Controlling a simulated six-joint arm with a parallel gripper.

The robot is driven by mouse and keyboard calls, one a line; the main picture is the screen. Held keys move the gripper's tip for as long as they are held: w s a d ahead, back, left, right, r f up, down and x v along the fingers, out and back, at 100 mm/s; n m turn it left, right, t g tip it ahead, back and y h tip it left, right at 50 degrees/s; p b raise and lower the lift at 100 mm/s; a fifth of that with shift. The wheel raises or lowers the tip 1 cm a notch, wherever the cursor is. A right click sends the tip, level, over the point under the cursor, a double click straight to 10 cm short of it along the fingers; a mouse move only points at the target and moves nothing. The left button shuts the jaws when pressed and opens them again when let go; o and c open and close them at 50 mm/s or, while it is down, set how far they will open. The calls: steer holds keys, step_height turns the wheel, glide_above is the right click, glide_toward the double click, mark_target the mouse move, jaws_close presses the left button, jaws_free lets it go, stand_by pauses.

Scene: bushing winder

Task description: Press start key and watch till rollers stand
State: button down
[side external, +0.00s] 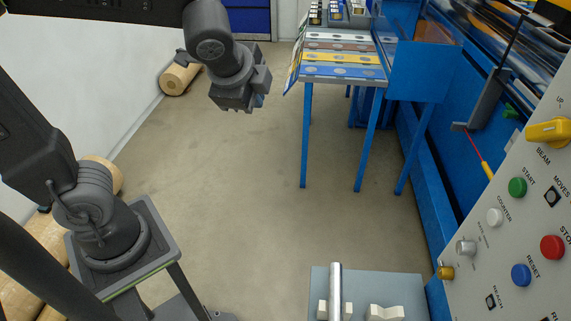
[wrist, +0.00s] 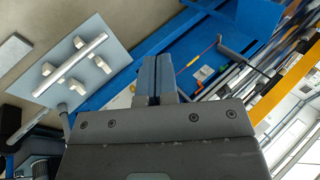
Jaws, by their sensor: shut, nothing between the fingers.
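The green start key (side external: 517,187) is on the sloping grey control panel (side external: 480,270) at the right of the side view, below the word START. My gripper (side external: 258,103) hangs in the air at the upper middle, well left of the panel and apart from it. In the wrist view my gripper's fingers (wrist: 157,68) are together with nothing between them. Long metallic rollers (side external: 540,38) lie in the blue machine at the upper right; they also show in the wrist view (wrist: 275,92). Whether they turn cannot be told.
The panel also bears a red stop button (side external: 552,247), a blue reset button (side external: 521,275) and a yellow beam knob (side external: 548,131). A blue-legged table (side external: 304,140) with coloured strips stands behind. A grey plate (side external: 375,285) carries a metal bar. Open floor lies between.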

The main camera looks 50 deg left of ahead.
steer(key=s+f+n+h, duration=0.1)
steer(key=s+n+h, duration=0.2)
steer(key=s+n, duration=0.7)
steer(key=shift+s+f+n, duration=0.2)
steer(key=shift+f+n, duration=0.05)
steer(key=shift+n, duration=0.25)
steer(key=shift+w, duration=0.1)
steer(key=w+d+m+t+h, duration=0.25)
steer(key=w+d+m, duration=0.35)
steer(key=w, duration=0.5)
steer(key=w+d+m+t+h, duration=0.1)
steer(key=w+d+m+t, duration=0.3)
steer(key=w+m, duration=0.55)
steer(key=w+d+f+m+h, duration=0.2)
steer(key=d+m+h, duration=0.3)
steer(key=d, duration=0.3)
steer(key=w+d+f+m+h, duration=0.3)
steer(key=d+f+m+h, duration=0.1)
steer(key=d, duration=0.5)
steer(key=shift+f+m+h, duration=0.35)
steer(key=shift+f+m, duration=0.45)
steer(key=shift+m, duration=0.45)
